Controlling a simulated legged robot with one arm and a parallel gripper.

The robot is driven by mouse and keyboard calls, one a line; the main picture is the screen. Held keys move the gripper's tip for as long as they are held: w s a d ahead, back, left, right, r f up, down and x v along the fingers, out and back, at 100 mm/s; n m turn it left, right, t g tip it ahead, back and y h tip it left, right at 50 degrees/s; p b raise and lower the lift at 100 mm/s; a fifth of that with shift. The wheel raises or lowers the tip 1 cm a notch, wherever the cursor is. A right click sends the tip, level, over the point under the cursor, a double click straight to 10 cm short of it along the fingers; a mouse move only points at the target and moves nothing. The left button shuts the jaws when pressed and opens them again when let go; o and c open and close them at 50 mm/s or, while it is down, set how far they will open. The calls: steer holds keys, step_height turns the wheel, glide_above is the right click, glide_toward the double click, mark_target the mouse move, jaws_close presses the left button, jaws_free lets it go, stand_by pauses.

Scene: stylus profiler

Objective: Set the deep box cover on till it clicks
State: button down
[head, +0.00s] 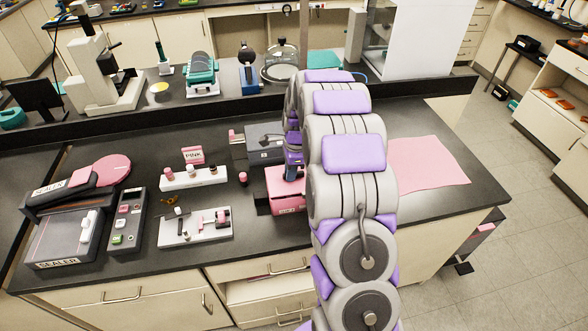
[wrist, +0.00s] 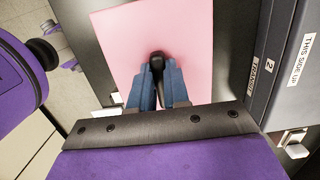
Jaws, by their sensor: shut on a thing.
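A pink box-shaped cover (head: 287,202) with a small label on its front side is near the front of the bench, partly hidden by my arm. In the wrist view, its flat pink top (wrist: 125,45) fills the upper middle. My gripper (wrist: 158,80) has its blue fingers closed around a black knob (wrist: 157,62) on that top. In the head view, my gripper (head: 292,170) comes down on the cover from above. A dark grey part (head: 261,197) shows at the cover's left edge. I cannot tell whether the cover is fully seated.
A grey case (wrist: 285,75) marked "THIS SIDE UP" lies close behind the cover; it also shows in the head view (head: 264,138). A white tray (head: 196,228) with small parts and a sealer (head: 65,238) stand left. A pink mat (head: 430,165) lies flat at right.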

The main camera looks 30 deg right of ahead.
steer(key=shift+a, duration=0.15)
steer(key=shift+d+f+p, duration=0.1)
steer(key=shift+d+p, duration=0.3)
steer(key=shift+d, duration=0.7)
steer(key=shift+a, duration=0.75)
steer(key=shift+d+f, duration=0.4)
steer(key=shift+d, duration=0.15)
steer(key=shift+a, duration=0.1)
steer(key=shift+a+r, duration=0.25)
steer(key=shift+r+p, duration=0.35)
steer(key=shift+p, duration=0.2)
steer(key=shift+d, duration=0.1)
steer(key=shift+d, duration=0.1)
